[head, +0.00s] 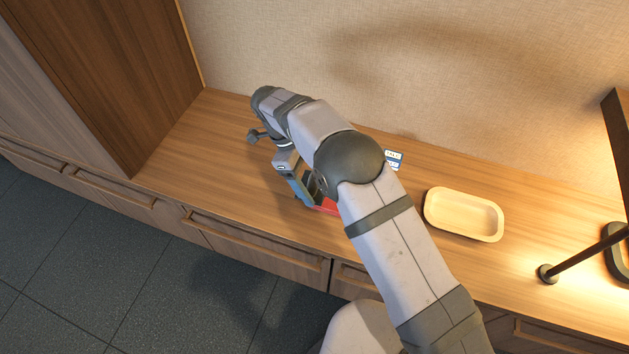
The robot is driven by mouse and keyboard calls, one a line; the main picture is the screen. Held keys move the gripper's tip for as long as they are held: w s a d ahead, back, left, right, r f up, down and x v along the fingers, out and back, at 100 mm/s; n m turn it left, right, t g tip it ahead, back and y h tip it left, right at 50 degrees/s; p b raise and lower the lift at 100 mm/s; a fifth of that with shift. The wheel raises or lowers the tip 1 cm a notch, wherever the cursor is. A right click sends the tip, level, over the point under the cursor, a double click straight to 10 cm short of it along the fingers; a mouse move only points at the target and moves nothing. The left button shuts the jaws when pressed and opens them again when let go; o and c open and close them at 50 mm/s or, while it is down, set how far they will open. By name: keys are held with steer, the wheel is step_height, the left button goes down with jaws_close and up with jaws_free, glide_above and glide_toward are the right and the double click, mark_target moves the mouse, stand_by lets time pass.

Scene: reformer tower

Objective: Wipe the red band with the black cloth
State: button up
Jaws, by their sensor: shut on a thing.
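The red band (328,207) shows as a small red patch on the wooden counter, mostly hidden behind my arm. My gripper (299,196) points down at the counter just left of the visible red, with blue on its fingers. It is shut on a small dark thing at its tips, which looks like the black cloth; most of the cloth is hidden. I cannot tell whether the cloth touches the red band.
A light wooden tray (464,214) stands right of my arm, empty. A small blue and white card (393,159) lies behind my arm. A lamp (584,254) stands at the far right. A tall wooden cabinet (110,75) bounds the left. The counter between cabinet and gripper is clear.

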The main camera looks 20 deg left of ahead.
steer(key=shift+r+p, duration=1.1)
steer(key=shift+r, duration=0.8)
